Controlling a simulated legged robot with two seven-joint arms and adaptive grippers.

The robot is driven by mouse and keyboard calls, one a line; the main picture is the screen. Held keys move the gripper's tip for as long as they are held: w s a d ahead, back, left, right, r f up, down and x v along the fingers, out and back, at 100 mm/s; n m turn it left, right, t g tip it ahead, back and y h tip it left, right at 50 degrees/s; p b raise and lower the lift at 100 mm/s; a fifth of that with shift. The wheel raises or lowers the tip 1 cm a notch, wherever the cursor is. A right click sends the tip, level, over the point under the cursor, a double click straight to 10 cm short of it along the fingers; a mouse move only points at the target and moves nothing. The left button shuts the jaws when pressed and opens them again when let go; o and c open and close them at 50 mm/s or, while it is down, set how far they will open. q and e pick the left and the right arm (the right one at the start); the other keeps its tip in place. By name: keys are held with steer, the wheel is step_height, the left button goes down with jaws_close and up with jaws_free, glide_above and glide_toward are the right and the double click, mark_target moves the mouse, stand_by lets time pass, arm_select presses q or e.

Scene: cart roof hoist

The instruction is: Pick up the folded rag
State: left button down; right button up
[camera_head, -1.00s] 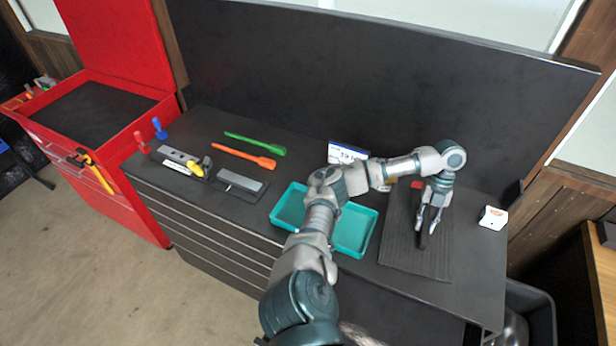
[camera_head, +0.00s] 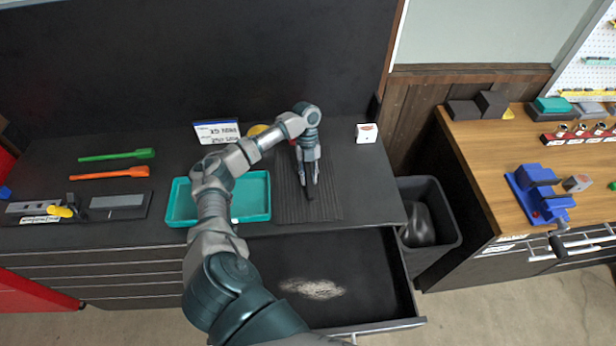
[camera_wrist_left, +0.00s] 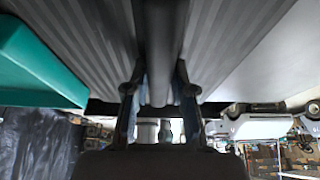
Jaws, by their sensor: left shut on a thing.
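I cannot make out a clearly folded rag in either view. My left gripper (camera_head: 308,186) is over the dark ribbed mat (camera_head: 325,205) on the black bench top. It is shut on a thin dark bar-like thing (camera_head: 310,195); in the left wrist view this thing (camera_wrist_left: 162,45) looks like a grey rounded bar between the fingers (camera_wrist_left: 157,92). The head view is too small to tell whether it touches the mat. A pale speckled patch (camera_head: 312,289) lies in the open drawer (camera_head: 370,275); I cannot tell what it is. My right gripper is not in view.
A teal tray (camera_head: 256,194) sits left of the mat, partly behind my arm. A small white box (camera_head: 366,133) stands at the bench's right end. A black bin (camera_head: 440,215) holds something dark. A wooden bench (camera_head: 490,170) with a blue vise (camera_head: 540,195) is at right.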

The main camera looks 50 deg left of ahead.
arm_select(q)
steer(key=shift+f, duration=0.35)
steer(key=shift+d, duration=0.2)
steer(key=c, duration=1)
jaws_free()
steer(key=shift+d, duration=0.1)
steer(key=shift+o, duration=0.2)
